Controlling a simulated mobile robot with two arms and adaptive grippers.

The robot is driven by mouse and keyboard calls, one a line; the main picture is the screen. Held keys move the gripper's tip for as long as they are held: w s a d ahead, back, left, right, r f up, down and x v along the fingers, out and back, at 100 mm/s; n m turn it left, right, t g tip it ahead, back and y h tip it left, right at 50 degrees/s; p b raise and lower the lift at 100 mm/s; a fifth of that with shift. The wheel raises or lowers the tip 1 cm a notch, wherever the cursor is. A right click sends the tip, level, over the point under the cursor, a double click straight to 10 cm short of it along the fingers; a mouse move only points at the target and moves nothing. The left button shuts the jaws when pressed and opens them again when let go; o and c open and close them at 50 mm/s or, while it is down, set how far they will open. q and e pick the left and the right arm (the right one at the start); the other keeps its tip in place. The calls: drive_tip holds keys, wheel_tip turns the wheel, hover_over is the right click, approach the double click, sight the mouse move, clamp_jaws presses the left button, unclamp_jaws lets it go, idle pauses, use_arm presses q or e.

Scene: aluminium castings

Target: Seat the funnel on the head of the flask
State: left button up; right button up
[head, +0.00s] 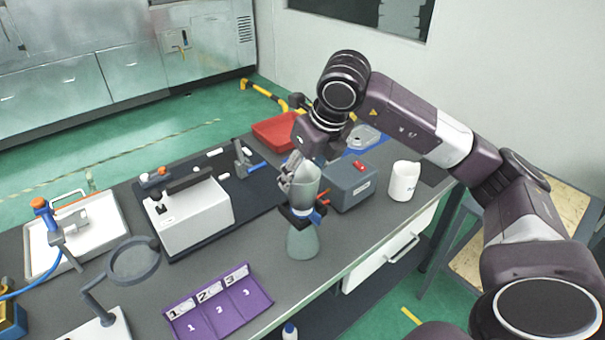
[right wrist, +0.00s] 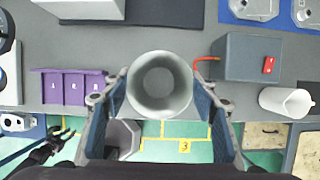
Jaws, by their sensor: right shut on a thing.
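The funnel (head: 303,180) is a pale grey, wide-mouthed piece, upright over the flask in the head view. The right wrist view looks down into its round mouth (right wrist: 160,85). My right gripper (head: 302,212) is shut on the funnel, its blue-padded fingers on either side. The flask (head: 302,242) is a grey-green cone standing on the table directly below. The gripper hides the flask's head and the funnel's lower end, so I cannot tell whether they touch. My left gripper (right wrist: 58,145) shows small and dark in the right wrist view; its jaw state is unclear.
A purple numbered tray (head: 219,303) lies left of the flask. A grey box with a red switch (head: 350,187) and a white mug (head: 403,181) stand to the right. Behind are a white machine (head: 195,217) and red bin (head: 275,131). The table's front edge is close.

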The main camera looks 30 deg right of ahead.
drive_tip(key=shift+f+b, duration=1)
drive_tip(key=shift+b, duration=0.05)
idle(0.6)
drive_tip(key=o, duration=1.4)
drive_tip(key=shift+o, duration=0.2)
drive_tip(key=v, duration=1.2)
